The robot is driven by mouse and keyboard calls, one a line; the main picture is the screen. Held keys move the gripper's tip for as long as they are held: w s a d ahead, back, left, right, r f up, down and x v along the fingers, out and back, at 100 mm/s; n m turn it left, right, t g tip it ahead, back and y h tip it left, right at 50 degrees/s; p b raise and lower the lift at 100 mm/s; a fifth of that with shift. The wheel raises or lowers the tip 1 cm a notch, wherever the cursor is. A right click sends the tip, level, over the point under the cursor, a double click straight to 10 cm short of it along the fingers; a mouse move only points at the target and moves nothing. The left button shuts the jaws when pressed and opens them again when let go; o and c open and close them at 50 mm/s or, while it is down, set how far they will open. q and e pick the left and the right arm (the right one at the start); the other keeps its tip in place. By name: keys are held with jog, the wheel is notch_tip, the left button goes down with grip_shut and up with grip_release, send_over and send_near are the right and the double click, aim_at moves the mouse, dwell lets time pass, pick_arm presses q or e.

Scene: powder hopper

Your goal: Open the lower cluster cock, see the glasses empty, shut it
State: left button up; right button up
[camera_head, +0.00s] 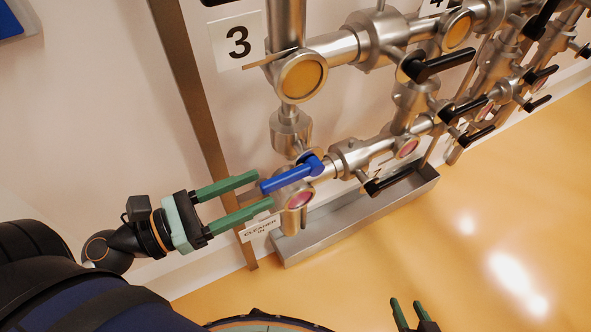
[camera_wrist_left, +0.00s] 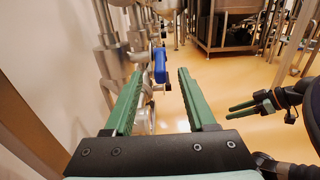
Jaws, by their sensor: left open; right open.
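A cock with a blue lever (camera_head: 290,177) sits at the left end of the lower pipe run; it also shows in the left wrist view (camera_wrist_left: 160,66). I cannot tell whether it is the lower cluster cock. My left gripper (camera_head: 266,190) is open, its green fingertips on either side of the lever's free end, not closed on it. Lower sight glasses (camera_head: 299,198) and (camera_head: 407,148) look pinkish red. Upper sight glasses (camera_head: 303,77) and (camera_head: 457,30) look amber. My right gripper (camera_head: 414,312) is open and empty at the bottom, away from the pipes.
A "CLEANER IN" label (camera_head: 260,227) hangs below the left gripper. A metal trough (camera_head: 335,227) runs under the lower pipes. Several black levers (camera_head: 390,180) stick out to the right. A plate marked 3 (camera_head: 238,41) is on the wall. The yellow floor (camera_head: 450,250) is clear.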

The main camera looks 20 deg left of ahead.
aim_at(286, 174)
pick_arm(q)
jog(key=b+x, duration=0.1)
jog(key=x, duration=0.5)
jog(key=shift+w+d+r, duration=0.1)
jog(key=shift+w+d, duration=0.05)
jog(key=shift+w, duration=0.15)
jog(key=shift+x, duration=0.75)
jog(key=shift+c, duration=1.1)
jog(key=c, duration=0.6)
grip_shut()
